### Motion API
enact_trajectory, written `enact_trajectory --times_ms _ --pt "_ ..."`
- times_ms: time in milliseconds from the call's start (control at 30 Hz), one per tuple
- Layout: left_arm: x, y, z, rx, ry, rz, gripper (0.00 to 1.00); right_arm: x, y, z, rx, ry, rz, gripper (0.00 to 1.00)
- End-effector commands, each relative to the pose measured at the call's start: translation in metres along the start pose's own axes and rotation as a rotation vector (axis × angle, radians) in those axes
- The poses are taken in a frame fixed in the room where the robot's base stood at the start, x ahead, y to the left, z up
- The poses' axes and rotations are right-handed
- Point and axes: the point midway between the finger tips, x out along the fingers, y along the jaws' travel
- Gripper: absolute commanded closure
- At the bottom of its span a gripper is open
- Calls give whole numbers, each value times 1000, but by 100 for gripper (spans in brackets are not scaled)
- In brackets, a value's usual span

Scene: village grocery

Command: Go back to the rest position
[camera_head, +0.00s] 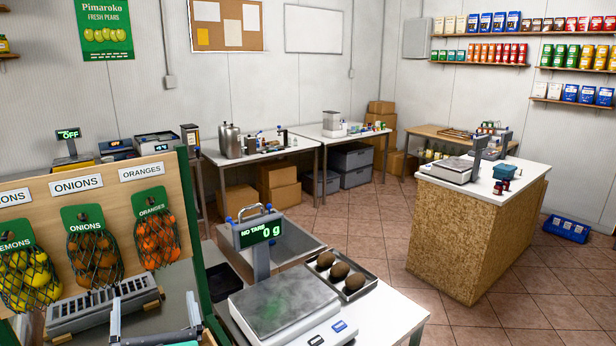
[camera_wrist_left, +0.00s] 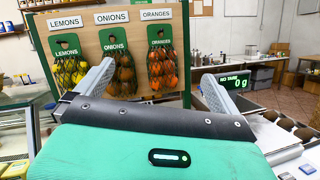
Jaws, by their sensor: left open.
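My left gripper (camera_head: 153,306) is at the bottom left of the head view, with its two fingers apart and nothing between them. In the left wrist view the open fingers (camera_wrist_left: 158,72) point toward a wooden rack of netted produce, apart from it as far as I can tell. The rack holds net bags of lemons (camera_head: 30,278), onions (camera_head: 95,260) and oranges (camera_head: 158,240) under name signs. My right gripper does not show in either view.
A scale (camera_head: 285,308) reading 0 g stands right of my left gripper, beside a tray (camera_head: 372,281) with several brown round items. A counter (camera_head: 470,235) with another scale stands at the right. Open tiled floor (camera_head: 365,225) lies between.

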Motion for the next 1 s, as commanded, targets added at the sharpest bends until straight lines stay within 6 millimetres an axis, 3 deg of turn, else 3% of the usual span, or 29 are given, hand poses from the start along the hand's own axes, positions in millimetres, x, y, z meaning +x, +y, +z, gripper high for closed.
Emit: enact_trajectory --times_ms 267,400,533,667,800,900,1000 --pt "-28 -8 40 366 -317 -51 0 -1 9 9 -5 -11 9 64" --pt "-59 -33 54 663 -532 -135 0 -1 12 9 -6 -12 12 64" --pt "-92 -63 50 945 -711 -251 0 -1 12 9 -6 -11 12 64" --pt "-129 -94 25 1228 -872 -410 0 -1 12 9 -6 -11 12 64" --pt "-169 -115 -22 1522 -1017 -628 0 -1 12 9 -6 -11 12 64" --pt "-197 -119 -64 1717 -1098 -819 0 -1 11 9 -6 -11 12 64" --pt "-226 -111 -110 1894 -1160 -1038 0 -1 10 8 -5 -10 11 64"
